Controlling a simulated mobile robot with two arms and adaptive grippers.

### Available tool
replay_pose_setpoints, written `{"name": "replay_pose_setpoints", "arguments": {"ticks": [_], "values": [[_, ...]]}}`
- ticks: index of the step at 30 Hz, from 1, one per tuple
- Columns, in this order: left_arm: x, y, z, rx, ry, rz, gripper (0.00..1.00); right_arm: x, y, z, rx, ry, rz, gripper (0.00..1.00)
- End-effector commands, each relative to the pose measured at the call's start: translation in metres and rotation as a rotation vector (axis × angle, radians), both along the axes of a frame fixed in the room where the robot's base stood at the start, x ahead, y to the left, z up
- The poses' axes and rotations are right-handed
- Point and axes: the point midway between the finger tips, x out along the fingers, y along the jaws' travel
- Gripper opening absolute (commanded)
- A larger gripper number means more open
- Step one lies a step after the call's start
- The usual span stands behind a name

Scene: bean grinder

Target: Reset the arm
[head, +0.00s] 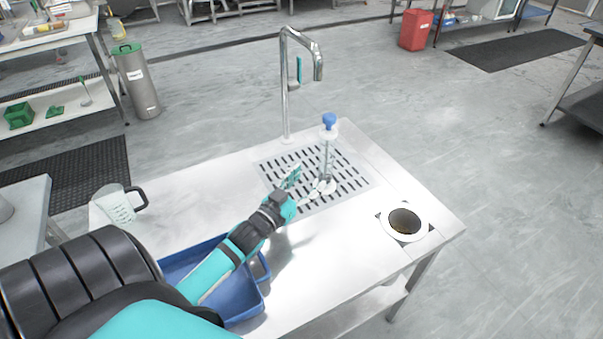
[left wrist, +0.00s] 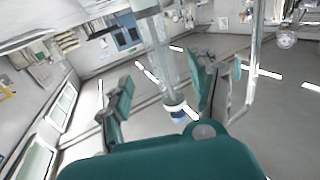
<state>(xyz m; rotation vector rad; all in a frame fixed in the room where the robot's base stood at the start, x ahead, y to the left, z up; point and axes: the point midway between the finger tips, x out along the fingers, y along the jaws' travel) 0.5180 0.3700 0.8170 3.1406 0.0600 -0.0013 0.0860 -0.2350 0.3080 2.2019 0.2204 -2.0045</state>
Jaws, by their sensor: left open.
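My left arm reaches from the lower left over the steel table in the head view. Its left gripper (head: 306,184) is open over the drain grate, its fingers on the near-left side of a slim clear glass vessel (head: 327,160) with a blue top. The vessel stands upright on the grate. In the left wrist view, the picture is upside down; the two teal fingers (left wrist: 163,78) are spread apart, and the glass vessel (left wrist: 168,65) shows in the gap between them, not gripped. I cannot tell how deep it sits between the fingers. My right gripper is not in view.
A tall faucet (head: 285,100) rises behind the drain grate (head: 352,180). A blue tray (head: 240,300) lies under my forearm. A clear measuring jug (head: 117,207) stands at the table's left. A white-rimmed round opening (head: 387,231) is at the right.

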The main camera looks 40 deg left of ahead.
Motion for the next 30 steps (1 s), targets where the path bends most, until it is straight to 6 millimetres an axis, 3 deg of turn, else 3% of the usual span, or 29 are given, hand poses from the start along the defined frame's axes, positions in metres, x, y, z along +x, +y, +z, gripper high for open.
{"name": "replay_pose_setpoints", "arguments": {"ticks": [6,23,26,30], "values": [[-0.02,-0.001,0.0,0.0,0.001,0.001,0.61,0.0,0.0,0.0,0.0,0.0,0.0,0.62],[-0.02,-0.001,0.0,0.0,0.0,0.001,0.61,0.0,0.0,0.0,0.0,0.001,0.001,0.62],[-0.02,-0.001,0.007,0.001,0.0,0.001,0.61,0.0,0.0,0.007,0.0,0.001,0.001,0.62],[-0.02,-0.001,0.03,0.001,0.0,0.001,0.61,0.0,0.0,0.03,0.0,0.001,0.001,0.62]]}}
